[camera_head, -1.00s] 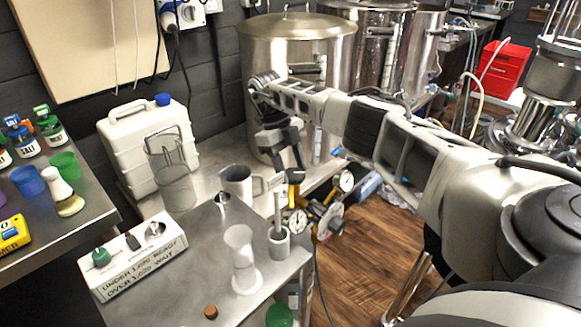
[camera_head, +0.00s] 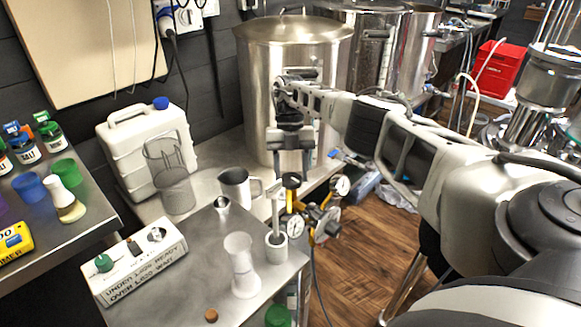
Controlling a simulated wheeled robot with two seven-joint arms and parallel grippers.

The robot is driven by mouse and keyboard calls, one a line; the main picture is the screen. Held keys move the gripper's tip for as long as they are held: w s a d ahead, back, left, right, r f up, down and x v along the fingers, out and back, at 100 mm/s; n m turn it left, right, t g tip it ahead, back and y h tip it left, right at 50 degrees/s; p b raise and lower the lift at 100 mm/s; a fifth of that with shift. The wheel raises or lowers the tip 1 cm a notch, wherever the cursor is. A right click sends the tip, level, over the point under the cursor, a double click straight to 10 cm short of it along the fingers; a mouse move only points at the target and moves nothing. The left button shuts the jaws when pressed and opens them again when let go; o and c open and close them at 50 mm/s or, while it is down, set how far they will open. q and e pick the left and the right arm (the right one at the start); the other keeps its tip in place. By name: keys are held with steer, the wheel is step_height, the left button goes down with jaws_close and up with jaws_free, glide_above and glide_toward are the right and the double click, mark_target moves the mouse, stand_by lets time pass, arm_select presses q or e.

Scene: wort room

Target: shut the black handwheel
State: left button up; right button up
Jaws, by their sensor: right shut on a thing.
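My right gripper (camera_head: 291,172) points down from the end of my right arm, over the left end of a brass-yellow regulator (camera_head: 318,225) with two round white gauges. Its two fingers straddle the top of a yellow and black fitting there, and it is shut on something. The fingers hide most of what they hold; it appears to be the black handwheel, but its rim and how far it is turned cannot be made out. My left gripper is not in view.
A steel table (camera_head: 215,245) at the front holds a glass cylinder (camera_head: 241,270), a labelled box (camera_head: 135,265) and a cork (camera_head: 211,315). A steel jug (camera_head: 235,188) stands left of the gripper. A large steel kettle (camera_head: 270,75) stands behind. Wooden floor is open to the right.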

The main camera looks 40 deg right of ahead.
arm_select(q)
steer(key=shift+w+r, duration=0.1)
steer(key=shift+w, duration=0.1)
arm_select(e)
steer(key=shift+m, duration=0.3)
steer(key=o, duration=1)
steer(key=shift+c, duration=0.2)
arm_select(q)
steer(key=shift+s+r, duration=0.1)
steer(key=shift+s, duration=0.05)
arm_select(e)
steer(key=shift+r, duration=0.15)
